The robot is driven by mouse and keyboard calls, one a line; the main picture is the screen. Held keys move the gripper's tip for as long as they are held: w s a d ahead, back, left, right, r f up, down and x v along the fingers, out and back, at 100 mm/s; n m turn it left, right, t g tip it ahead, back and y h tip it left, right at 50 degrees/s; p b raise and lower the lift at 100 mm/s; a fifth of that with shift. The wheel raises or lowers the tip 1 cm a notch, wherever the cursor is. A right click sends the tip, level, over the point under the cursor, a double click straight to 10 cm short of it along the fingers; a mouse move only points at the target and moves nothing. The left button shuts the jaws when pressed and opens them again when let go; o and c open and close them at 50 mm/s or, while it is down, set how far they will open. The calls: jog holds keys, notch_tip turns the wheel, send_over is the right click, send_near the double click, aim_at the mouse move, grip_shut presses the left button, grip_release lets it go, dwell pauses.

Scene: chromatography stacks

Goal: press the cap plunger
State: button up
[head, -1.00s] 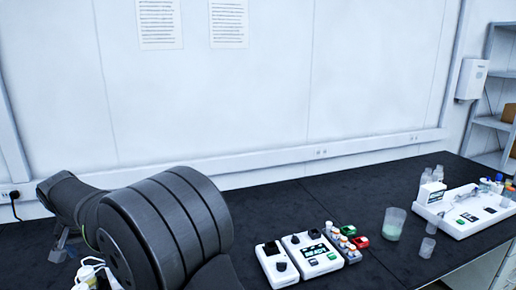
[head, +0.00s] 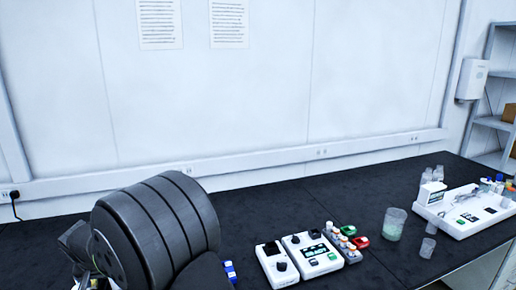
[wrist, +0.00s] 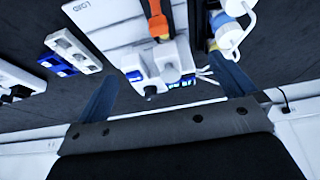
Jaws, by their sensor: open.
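In the wrist view my gripper (wrist: 163,66) has its two blue-grey fingers spread wide apart. A white device (wrist: 112,32) with dark lettering lies beyond the fingertips. An orange upright part (wrist: 156,22) rises from it, near a small white block with blue patches (wrist: 172,68). White rounded parts (wrist: 232,30) with blue and orange pieces are close to the right finger. Nothing is visibly held between the fingers. I cannot tell which part is the cap plunger. In the head view the gripper is hidden behind my large dark arm link.
A blue-and-white rack (wrist: 72,48) lies left of the fingers. In the head view two white instruments (head: 318,257) stand mid-bench, with small vials, a beaker (head: 393,224) and a white tray station (head: 465,226) to the right. The black bench (head: 300,205) behind them is clear.

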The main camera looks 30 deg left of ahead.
jog(key=shift+s+d+r, duration=0.15)
jog(key=shift+r, duration=0.55)
